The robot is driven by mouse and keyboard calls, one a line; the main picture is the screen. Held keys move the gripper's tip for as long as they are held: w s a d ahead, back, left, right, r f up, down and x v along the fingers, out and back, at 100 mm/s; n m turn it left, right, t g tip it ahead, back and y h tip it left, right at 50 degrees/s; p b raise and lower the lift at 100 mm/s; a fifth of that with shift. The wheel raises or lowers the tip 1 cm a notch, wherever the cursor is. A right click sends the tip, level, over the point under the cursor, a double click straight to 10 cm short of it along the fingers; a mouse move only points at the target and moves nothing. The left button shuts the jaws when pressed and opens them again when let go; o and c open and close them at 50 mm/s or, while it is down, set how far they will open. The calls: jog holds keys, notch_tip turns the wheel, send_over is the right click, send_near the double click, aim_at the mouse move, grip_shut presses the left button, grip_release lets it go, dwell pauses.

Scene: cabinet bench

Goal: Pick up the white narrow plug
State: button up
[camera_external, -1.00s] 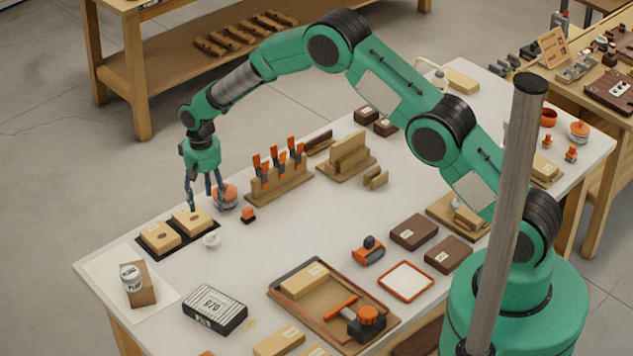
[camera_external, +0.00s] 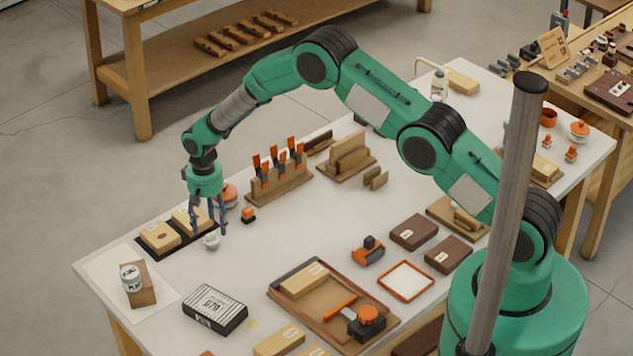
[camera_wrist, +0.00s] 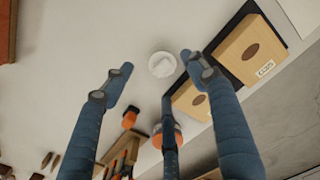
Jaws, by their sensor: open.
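The white narrow plug (camera_external: 211,241) is a small white round piece standing on the white bench top, just in front of the black tray with wooden blocks. In the wrist view the plug (camera_wrist: 162,64) shows from above as a white disc with a raised narrow top. My gripper (camera_external: 209,230) is over the plug with its fingers pointing down. In the wrist view my gripper (camera_wrist: 155,78) has its blue fingers spread, with the plug between and just beyond the fingertips. Nothing is held. Whether a fingertip touches the plug I cannot tell.
The black tray (camera_external: 185,250) with two wooden blocks is close beside the plug. An orange-and-white round container (camera_external: 229,192) and a small orange piece (camera_external: 248,214) stand behind. A rack of orange-handled tools (camera_external: 278,183) is farther back. The bench top is clear towards the striped box (camera_external: 215,309).

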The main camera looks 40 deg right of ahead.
aim_at(211, 235)
jog(key=shift+f, duration=0.25)
jog(key=shift+f, duration=2.5)
jog(key=c, duration=0.9)
